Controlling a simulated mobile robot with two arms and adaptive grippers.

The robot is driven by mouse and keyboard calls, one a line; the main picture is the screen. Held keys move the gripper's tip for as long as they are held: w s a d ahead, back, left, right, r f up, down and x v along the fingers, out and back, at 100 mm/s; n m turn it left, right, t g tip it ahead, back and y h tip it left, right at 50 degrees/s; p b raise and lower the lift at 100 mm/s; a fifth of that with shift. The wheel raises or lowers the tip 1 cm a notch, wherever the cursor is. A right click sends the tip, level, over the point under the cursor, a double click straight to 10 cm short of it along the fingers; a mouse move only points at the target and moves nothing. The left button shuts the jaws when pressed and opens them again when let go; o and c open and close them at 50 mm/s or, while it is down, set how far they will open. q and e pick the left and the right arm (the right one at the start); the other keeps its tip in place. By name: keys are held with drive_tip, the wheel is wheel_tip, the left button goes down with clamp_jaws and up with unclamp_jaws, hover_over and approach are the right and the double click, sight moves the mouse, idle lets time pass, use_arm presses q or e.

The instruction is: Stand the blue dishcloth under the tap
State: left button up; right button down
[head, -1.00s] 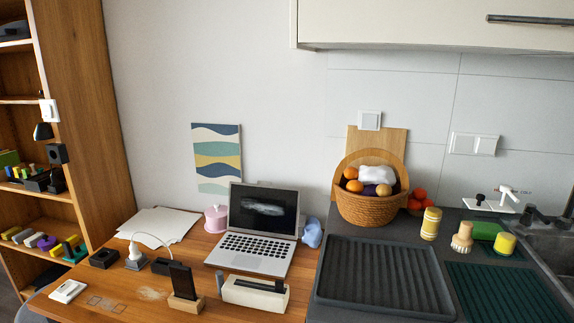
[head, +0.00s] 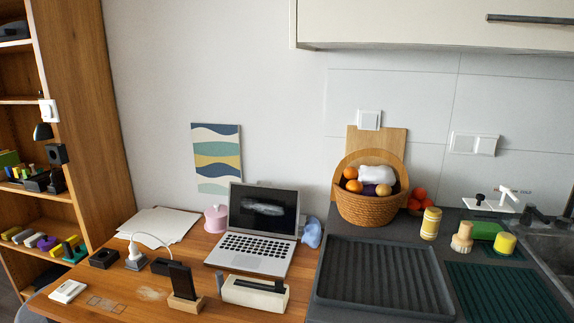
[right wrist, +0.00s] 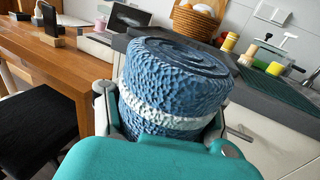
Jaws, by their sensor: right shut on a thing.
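The blue dishcloth (right wrist: 175,75) is a thick roll with a white band around it and a spiral on its top end. It fills the middle of the right wrist view. My right gripper (right wrist: 163,115) is shut on it, one finger at each side, and holds it roughly upright, slightly tilted in the picture. Its lower part is hidden behind my gripper's teal body. Neither gripper shows in the head view, and my left gripper is in no view.
A black drying tray (head: 385,278) and a dark green ribbed mat (head: 500,292) lie on the counter. A yellow-striped jar (head: 430,223), brush (head: 462,237), yellow cup (head: 505,243) and green sponge (head: 486,230) stand near the sink. A fruit basket (head: 370,208) stands behind the tray.

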drive_tip(key=shift+w+r+m+h, duration=0.15)
drive_tip(key=shift+m+h, duration=0.15)
drive_tip(key=shift+h, duration=0.25)
drive_tip(key=shift+w+r+m+h, duration=0.1)
drive_tip(key=shift+m+h, duration=0.2)
drive_tip(key=shift+h, duration=0.25)
drive_tip(key=shift+d, duration=0.1)
